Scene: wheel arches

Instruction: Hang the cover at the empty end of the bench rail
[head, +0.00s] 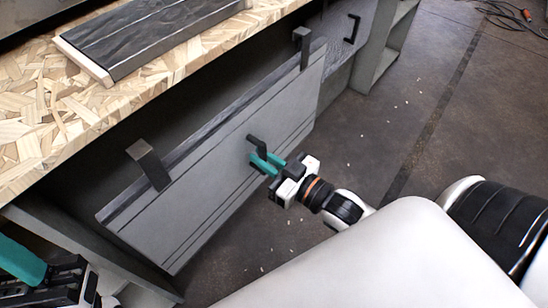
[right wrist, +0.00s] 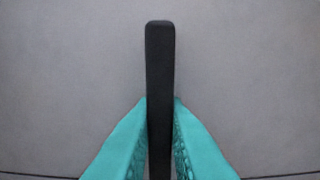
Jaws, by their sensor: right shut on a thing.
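The cover (head: 220,150) is a grey flat panel at the bench front in the head view, with a black handle and two dark hooks, a near one (head: 148,164) and a far one (head: 303,46), at its top edge. My right gripper (head: 267,164) is shut on the handle. In the right wrist view its teal fingers (right wrist: 160,135) press on both sides of the black handle (right wrist: 160,60), with the grey panel behind. A dark strip runs along the panel's top; I cannot tell whether the hooks rest on the rail. My left gripper (head: 25,265) is partly cut off at lower left.
The chipboard bench top (head: 60,110) bears a dark panel with a pale edge (head: 150,35). Another part with a black handle (head: 352,28) is at the bench's far end, by a grey upright (head: 385,45). The floor (head: 400,120) right of the bench is mostly clear, with small scraps.

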